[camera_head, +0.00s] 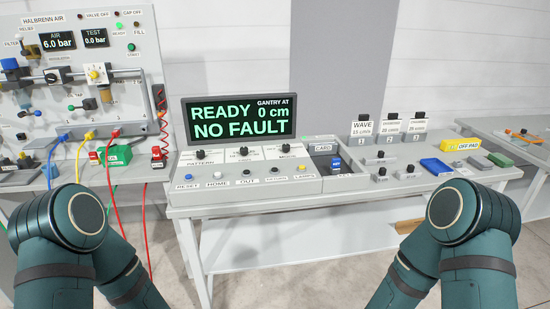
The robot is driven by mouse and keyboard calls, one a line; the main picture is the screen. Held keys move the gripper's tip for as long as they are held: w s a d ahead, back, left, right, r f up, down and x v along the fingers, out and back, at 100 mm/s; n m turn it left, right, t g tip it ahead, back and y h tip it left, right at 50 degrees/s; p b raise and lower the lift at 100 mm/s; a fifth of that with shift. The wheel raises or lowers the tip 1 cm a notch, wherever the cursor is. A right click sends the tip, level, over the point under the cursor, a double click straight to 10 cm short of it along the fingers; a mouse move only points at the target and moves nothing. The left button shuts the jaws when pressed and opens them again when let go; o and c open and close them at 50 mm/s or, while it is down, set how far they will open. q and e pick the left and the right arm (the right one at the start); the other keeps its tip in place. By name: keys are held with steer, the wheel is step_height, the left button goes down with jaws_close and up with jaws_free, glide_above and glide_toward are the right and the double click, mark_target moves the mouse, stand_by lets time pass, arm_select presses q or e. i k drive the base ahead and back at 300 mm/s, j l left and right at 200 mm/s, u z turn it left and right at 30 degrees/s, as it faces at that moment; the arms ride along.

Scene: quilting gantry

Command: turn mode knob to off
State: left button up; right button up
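Three black knobs stand in a row on white label plates on the grey console (250,186). The right one (286,148) has a plate that seems to read MODE; its pointer direction and position marks are too small to read. The left knob (201,154) has a plate that seems to read PATTERN. The middle knob (243,151) has a label too small to read. Only the upper parts of my two arms show at the bottom left and bottom right. Both grippers are out of view.
A display (240,118) behind the knobs reads READY, GANTRY AT 0 cm, NO FAULT. Several buttons line the console front. A card slot with a blue piece (336,164) is to the right. A valve panel (85,60) with hoses stands left. Space before the console is clear.

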mark_target(285, 147)
steer(key=i+j, duration=0.25)
steer(key=j, duration=0.15)
steer(key=i+j, duration=0.25)
steer(key=j, duration=0.15)
steer(key=i+j+z, duration=0.1)
steer(key=z, duration=0.4)
steer(key=j+z, duration=0.35)
steer(key=z, duration=0.15)
steer(key=i, duration=0.05)
